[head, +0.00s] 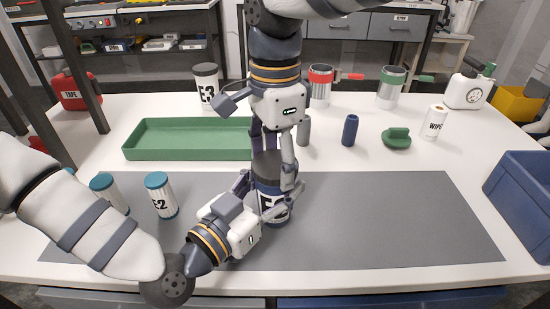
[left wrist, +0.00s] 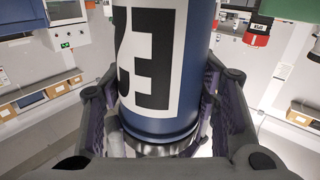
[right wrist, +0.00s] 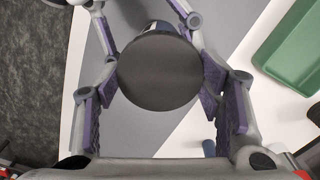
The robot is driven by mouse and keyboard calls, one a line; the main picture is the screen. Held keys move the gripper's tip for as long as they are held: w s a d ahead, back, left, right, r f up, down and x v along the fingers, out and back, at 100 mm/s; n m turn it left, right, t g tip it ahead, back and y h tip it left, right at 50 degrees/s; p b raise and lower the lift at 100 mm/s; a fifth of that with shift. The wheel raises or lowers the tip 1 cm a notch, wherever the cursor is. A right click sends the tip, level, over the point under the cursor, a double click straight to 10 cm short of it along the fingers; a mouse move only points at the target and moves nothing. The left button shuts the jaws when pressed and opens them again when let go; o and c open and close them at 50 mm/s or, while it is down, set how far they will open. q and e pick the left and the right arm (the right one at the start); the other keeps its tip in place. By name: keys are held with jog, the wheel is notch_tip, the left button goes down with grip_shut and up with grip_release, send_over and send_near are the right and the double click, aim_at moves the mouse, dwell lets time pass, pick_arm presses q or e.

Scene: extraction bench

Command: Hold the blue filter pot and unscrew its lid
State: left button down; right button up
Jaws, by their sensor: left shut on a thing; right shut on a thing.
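The blue filter pot (head: 275,213) stands upright on the grey mat, with a white label bearing a black E; it fills the middle of the left wrist view (left wrist: 165,75). Its dark lid (head: 266,163) is on top and shows as a round disc in the right wrist view (right wrist: 159,71). My left gripper (head: 268,200) is shut on the pot's body from the left and front. My right gripper (head: 273,160) points straight down from above and is shut on the lid, one finger at each side. The fingers hide parts of the lid's rim and the label.
Two white pots with teal lids (head: 160,194) stand left on the mat (head: 390,220). Behind are a green tray (head: 140,148), a white E3 pot (head: 206,85), a dark blue cylinder (head: 350,130) and a green lid-like piece (head: 396,139). The mat's right side is clear.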

jog(key=n, duration=0.7)
jog(key=shift+n, duration=0.3)
jog(key=n, duration=0.7)
jog(key=shift+n, duration=0.3)
jog(key=n, duration=0.3)
jog(key=shift+n, duration=0.4)
jog(key=n, duration=0.7)
jog(key=shift+n, duration=0.4)
jog(key=n, duration=0.3)
jog(key=shift+n, duration=0.4)
jog(key=n, duration=0.7)
jog(key=shift+r+n, duration=0.1)
jog(key=shift+n, duration=0.2)
jog(key=n, duration=0.6)
jog(key=shift+r, duration=0.2)
